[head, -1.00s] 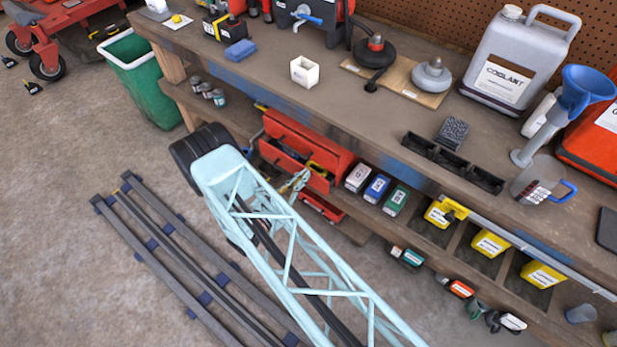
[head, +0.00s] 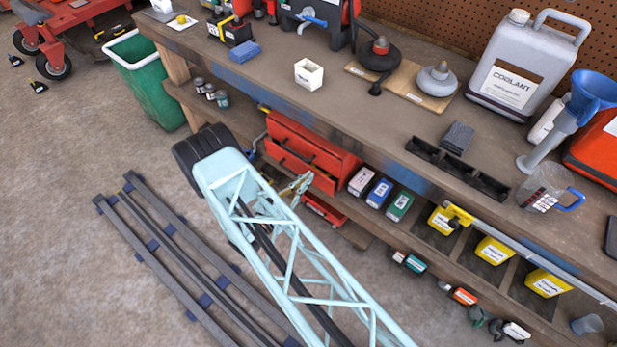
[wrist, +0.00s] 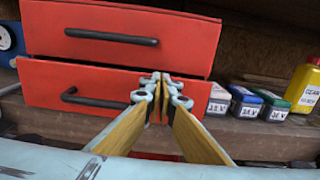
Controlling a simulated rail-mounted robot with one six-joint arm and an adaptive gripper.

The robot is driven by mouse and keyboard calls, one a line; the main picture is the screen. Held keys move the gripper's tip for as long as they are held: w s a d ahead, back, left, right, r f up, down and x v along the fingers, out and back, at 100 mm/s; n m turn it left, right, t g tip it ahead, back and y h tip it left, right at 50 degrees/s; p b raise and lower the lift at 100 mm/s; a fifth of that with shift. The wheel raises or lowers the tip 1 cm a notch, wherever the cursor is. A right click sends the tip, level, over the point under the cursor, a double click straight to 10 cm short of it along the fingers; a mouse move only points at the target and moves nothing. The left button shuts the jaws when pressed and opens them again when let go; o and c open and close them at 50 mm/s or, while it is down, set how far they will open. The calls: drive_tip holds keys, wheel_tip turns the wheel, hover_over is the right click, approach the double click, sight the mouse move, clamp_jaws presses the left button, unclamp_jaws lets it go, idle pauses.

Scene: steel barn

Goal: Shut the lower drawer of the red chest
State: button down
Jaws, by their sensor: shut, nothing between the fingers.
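The red chest (head: 335,150) stands on the shelf under the bench. In the wrist view its upper drawer (wrist: 180,40) and lower drawer (wrist: 45,85) each show a dark bar handle. The lower drawer's front sits close below the upper one, about in line with it; I cannot tell whether it is fully flush. My gripper (wrist: 160,80) is shut and empty, its fingertips at the right part of the lower drawer's front, right of the handle (wrist: 95,99). Contact is not clear. In the head view my gripper (head: 300,186) is partly hidden by my arm.
Another red object (head: 322,210) shows below the shelf. The bench top (head: 330,110) overhangs the chest. Steel bars (head: 170,255) lie on the floor at left.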

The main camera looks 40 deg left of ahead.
drive_tip(key=s+p, duration=0.1)
drive_tip(key=s, duration=1.1)
drive_tip(key=shift+s+a, duration=0.3)
drive_tip(key=shift+a, duration=0.1)
drive_tip(key=c, duration=3.5)
unclamp_jaws()
